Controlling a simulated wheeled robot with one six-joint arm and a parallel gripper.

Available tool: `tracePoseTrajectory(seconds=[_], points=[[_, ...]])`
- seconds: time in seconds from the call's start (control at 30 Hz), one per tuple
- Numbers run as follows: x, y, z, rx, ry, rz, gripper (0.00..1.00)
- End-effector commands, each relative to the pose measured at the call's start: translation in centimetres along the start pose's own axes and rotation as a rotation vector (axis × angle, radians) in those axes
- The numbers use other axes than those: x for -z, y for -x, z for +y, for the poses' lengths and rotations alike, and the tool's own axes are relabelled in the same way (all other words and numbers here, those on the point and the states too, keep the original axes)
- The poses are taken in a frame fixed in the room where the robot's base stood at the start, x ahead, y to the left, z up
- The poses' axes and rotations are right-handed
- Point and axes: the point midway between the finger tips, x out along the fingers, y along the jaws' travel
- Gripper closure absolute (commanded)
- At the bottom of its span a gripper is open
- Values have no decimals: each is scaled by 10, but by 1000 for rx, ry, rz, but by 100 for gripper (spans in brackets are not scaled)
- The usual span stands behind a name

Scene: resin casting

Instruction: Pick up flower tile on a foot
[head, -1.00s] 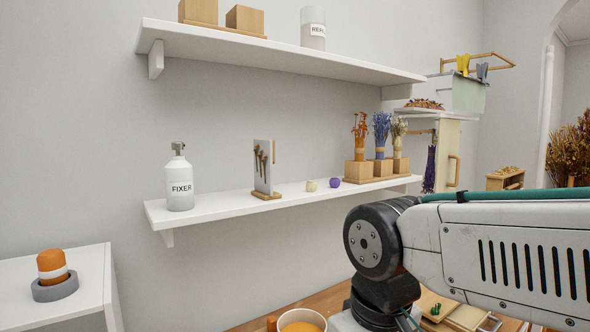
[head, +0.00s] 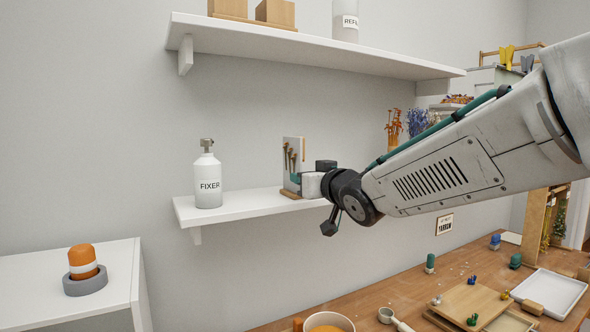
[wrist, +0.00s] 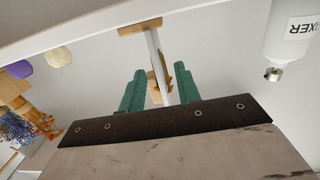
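The flower tile (head: 290,156), a thin upright white panel with dark flower stems, stands on the white shelf on its wooden foot (wrist: 140,27). In the wrist view the tile (wrist: 154,48) shows nearly edge-on, upside down, with its foot at the shelf. My gripper (wrist: 158,82) is open, with its teal fingers on either side of the tile's edge and a gap showing on each side. How deep the tile sits between the fingers is hard to tell. In the head view my gripper (head: 298,182) is in front of the tile's lower right part and partly hides it.
A white FIXER bottle (head: 208,180) stands left of the tile on the lower shelf (head: 240,206). An upper shelf (head: 310,50) hangs above; a cluttered wooden worktable (head: 390,300) is below.

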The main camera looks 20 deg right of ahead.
Motion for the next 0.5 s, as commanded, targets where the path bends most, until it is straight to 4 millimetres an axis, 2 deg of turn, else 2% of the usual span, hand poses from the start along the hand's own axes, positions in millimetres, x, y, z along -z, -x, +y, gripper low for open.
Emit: tracePoseTrajectory(seconds=[0.37,0.5], points=[[5,-38,-1,20,-2,26,67],[6,-59,3,19,-2,26,67]])
